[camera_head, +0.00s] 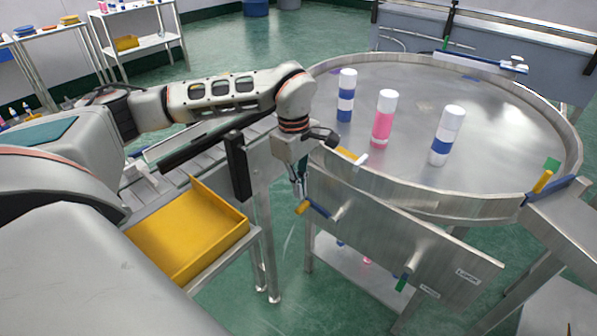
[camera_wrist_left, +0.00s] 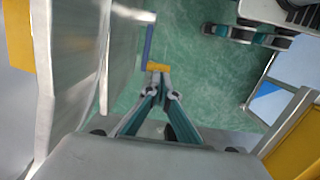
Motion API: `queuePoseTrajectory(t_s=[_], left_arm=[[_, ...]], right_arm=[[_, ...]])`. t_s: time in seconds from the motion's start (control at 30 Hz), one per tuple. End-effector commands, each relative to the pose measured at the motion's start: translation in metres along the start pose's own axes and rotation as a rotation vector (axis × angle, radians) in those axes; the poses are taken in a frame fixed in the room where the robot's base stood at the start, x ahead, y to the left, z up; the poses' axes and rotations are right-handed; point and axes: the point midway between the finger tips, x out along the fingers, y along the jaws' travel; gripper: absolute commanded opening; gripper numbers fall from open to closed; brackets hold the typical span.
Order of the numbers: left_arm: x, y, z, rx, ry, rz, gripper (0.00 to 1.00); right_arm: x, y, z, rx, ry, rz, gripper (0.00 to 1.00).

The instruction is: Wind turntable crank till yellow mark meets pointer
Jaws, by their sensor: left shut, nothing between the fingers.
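The steel turntable (camera_head: 480,95) carries three capped cans: two blue-and-white (camera_head: 347,95) (camera_head: 447,135) and one pink-and-white (camera_head: 383,118). A crank with a blue arm (camera_head: 318,210) and yellow handle (camera_head: 302,207) sits on the front panel below it. My left gripper (camera_head: 300,192) points down just above the yellow handle, shut and empty. In the left wrist view its fingertips (camera_wrist_left: 159,78) are together, right at the yellow handle (camera_wrist_left: 158,67); I cannot tell whether they touch. A yellow piece (camera_head: 352,156) shows at the near rim, another (camera_head: 542,182) at the right rim beside a green piece (camera_head: 552,164). I cannot tell which is mark or pointer.
A green-handled part (camera_head: 402,282) sticks out lower on the front panel (camera_head: 440,255). A yellow tray (camera_head: 190,245) stands to the left of the panel. A steel table (camera_head: 575,215) adjoins the turntable at right. Shelves (camera_head: 140,45) stand at the back left.

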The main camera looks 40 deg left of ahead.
Motion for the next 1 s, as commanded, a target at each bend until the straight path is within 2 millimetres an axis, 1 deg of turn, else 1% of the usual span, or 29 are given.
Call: queuePoseTrajectory(t_s=[0.03,0.2,0.37,0.7,1.0], left_arm=[[0.008,-0.001,0.000,0.000,-0.001,-0.003,0.00],[0.023,0.000,0.000,-0.002,-0.001,-0.001,0.00],[0.028,0.000,0.000,-0.002,0.000,0.001,0.00],[0.029,0.000,-0.001,-0.002,-0.008,0.000,0.00],[0.043,-0.001,-0.010,-0.005,-0.146,-0.003,0.00]], right_arm=[[0.000,-0.001,0.002,0.000,-0.002,-0.001,0.40],[0.001,-0.001,0.005,0.001,-0.007,-0.002,0.40],[0.001,-0.002,0.007,0.001,-0.010,-0.003,0.40],[0.001,-0.003,0.007,0.003,-0.009,-0.003,0.40],[0.002,-0.004,0.010,0.004,-0.010,-0.004,0.40]])
